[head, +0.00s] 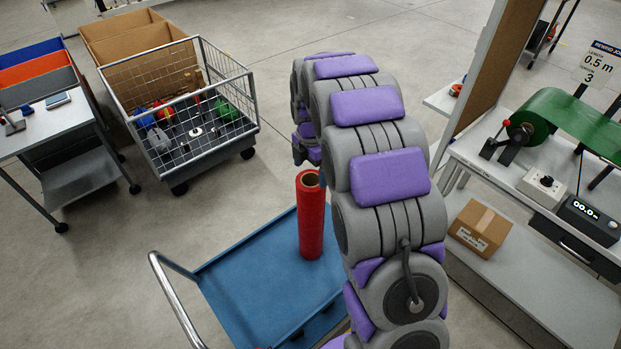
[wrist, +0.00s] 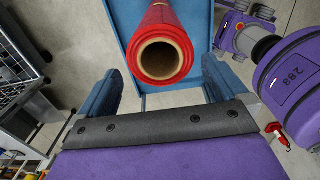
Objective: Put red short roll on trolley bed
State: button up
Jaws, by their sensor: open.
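The red short roll (head: 311,222) stands upright on the blue trolley bed (head: 236,284), near its far right part in the head view. Its open brown core faces up. In the wrist view the red roll (wrist: 162,52) shows end-on, with the trolley bed (wrist: 122,18) below it. My gripper (wrist: 157,66) is open, with one blue finger on each side of the roll's near end. I see no finger closed on the roll; whether one touches it I cannot tell. In the head view my arm hides most of the gripper.
A wire cart (head: 183,110) with several coloured items stands at upper left, beside a side table (head: 48,120). On the right is a workbench (head: 500,165) with a green roll (head: 560,118) and a cardboard box (head: 480,228) on its lower shelf. Floor left of the trolley is clear.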

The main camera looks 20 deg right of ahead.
jog(key=s+a+r+m, duration=0.2)
jog(key=s+r+m, duration=0.4)
jog(key=s+r, duration=0.25)
jog(key=s+a+m+g, duration=0.1)
jog(key=s+m, duration=0.7)
jog(key=s, duration=0.8)
jog(key=s+a+r+m, duration=0.1)
jog(key=s+m, duration=0.7)
jog(key=s, duration=0.8)
jog(key=shift+a+r+m+g, duration=0.3)
jog(key=shift+a+g, duration=0.1)
jog(key=shift+a, duration=0.1)
jog(key=shift+w, duration=0.1)
